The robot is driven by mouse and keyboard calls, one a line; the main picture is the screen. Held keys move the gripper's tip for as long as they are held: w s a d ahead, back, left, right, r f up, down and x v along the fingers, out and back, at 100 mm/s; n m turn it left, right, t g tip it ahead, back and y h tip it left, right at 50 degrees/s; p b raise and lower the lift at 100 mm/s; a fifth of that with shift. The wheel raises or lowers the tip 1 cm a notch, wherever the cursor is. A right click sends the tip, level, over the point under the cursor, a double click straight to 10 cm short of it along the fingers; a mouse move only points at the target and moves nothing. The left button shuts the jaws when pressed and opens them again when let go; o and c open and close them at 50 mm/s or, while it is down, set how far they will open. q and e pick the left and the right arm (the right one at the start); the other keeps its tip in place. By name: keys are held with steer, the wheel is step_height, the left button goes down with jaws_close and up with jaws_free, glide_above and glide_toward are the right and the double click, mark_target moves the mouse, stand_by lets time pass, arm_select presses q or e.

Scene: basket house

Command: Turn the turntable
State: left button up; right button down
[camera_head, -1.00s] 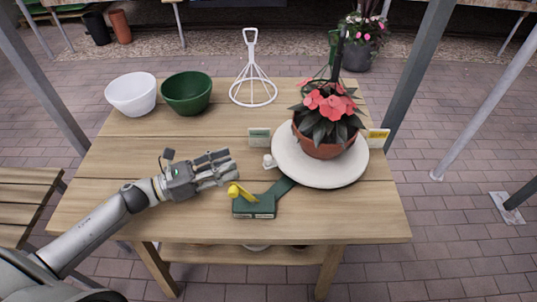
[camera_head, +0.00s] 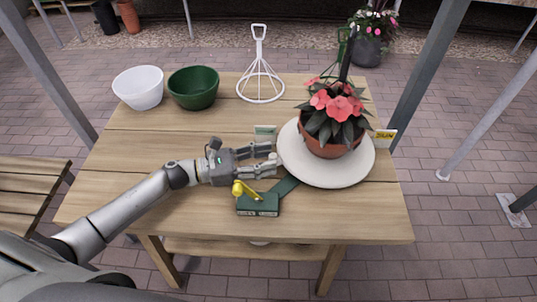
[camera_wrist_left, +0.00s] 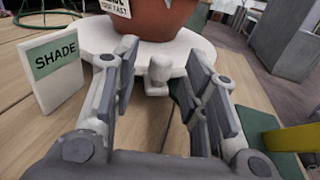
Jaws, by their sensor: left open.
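The white round turntable (camera_head: 335,174) stands on the right part of the table and bears a terracotta pot (camera_head: 327,149) with a pink-flowered plant. In the left wrist view the turntable (camera_wrist_left: 195,45) has a small white knob (camera_wrist_left: 158,72) on its near rim. My left gripper (camera_head: 272,160) is open at the turntable's left edge. In the wrist view its two fingers (camera_wrist_left: 160,85) stand either side of the knob, with gaps on both sides. In the head view the fingers hide the knob. My right gripper is not in view.
A green box with a yellow lever (camera_head: 258,205) sits just in front of my left gripper, joined to the turntable by a green arm. A SHADE card (camera_wrist_left: 55,68) stands left of the knob; a yellow card (camera_head: 384,137) stands at right. Bowls (camera_head: 193,88) are at back left.

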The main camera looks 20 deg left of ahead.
arm_select(q)
steer(key=shift+w+d, duration=0.35)
steer(key=shift+d, duration=0.2)
jaws_close()
